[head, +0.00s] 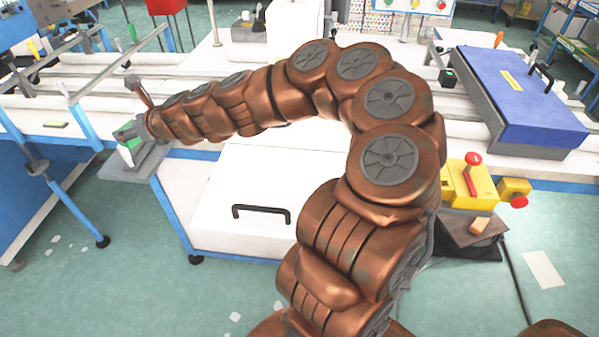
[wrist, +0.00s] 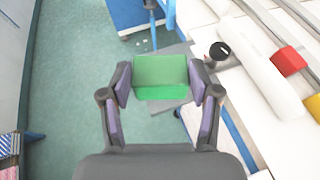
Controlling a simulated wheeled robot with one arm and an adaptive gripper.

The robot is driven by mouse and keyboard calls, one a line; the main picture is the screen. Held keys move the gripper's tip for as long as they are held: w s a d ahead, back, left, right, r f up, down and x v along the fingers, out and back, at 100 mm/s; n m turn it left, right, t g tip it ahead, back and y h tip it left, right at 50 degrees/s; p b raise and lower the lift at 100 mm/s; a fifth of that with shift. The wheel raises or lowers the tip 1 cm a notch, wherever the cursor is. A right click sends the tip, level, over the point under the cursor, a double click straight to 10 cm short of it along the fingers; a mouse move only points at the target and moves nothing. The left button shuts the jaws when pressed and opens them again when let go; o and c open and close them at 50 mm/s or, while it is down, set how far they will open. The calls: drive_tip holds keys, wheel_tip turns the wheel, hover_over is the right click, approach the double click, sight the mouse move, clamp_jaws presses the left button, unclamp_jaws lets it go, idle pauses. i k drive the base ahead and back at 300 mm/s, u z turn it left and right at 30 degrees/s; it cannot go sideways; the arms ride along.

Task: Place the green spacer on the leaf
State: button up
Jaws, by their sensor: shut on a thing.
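The green spacer (wrist: 160,75) is a block held between the two fingers of my gripper (wrist: 160,82) in the wrist view. In the head view the spacer (head: 132,144) shows as a small green patch at my gripper (head: 130,136), at the far left end of my arm. The leaf appears to be the grey flat plate (head: 116,172) jutting from the left end of the white bench, just below my gripper. In the wrist view part of this grey plate (wrist: 178,50) shows beyond the spacer; the spacer hides the rest. I cannot tell the gap between spacer and leaf.
A white bench with rails (wrist: 262,72) lies to the right in the wrist view, with a black knob (wrist: 219,51) near the leaf. A blue-framed table (head: 45,130) stands left in the head view. Green floor (wrist: 70,75) is open below.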

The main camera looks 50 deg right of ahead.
sight(292, 170)
drive_tip(key=z, duration=0.05)
drive_tip(key=k, duration=1)
drive_tip(key=u, duration=1.15)
